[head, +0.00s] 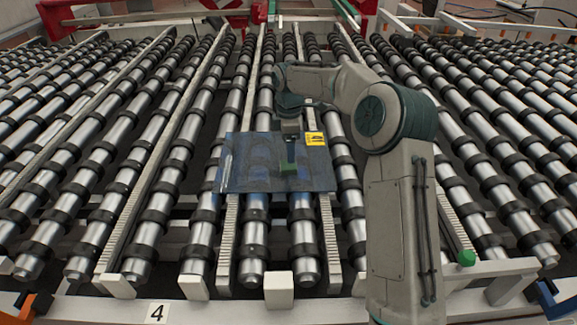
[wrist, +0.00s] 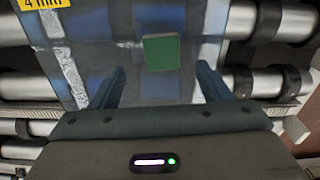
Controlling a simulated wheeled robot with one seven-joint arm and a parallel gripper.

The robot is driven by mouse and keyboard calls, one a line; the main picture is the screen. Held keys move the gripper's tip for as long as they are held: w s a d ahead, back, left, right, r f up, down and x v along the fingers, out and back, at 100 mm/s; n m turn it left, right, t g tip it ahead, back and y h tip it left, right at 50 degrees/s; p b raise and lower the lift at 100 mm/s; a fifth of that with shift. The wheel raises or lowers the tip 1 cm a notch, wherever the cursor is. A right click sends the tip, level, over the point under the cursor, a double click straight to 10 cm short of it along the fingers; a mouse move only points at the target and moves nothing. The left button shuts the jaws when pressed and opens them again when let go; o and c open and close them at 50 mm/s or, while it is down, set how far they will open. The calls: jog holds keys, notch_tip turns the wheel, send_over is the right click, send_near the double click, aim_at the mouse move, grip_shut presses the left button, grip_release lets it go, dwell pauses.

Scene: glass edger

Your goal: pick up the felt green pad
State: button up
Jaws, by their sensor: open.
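The felt green pad (wrist: 161,53) is a small dark green square lying on a glass pane (wrist: 110,40) in the wrist view. My gripper (wrist: 159,82) is open, with one dark finger on each side and nothing between the tips. The pad lies just beyond the fingertips, roughly centred between them. I cannot tell the height of the fingers above the glass. In the head view the fingers are mostly hidden.
The pane rests on a conveyor of steel rollers (head: 148,228) with black rings. A yellow label (head: 315,139) is at the pane's upper right corner. Light rails run between the rollers. A green knob (head: 466,258) stands at the right front. Red frame parts are at the back.

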aim_at(288, 167)
jog(key=shift+s+a+f, duration=0.1)
jog(key=shift+a+f, duration=0.05)
jog(key=shift+f, duration=0.4)
notch_tip(288, 167, down, 5)
jog(key=shift+p, duration=0.8)
jog(key=c, duration=1.1)
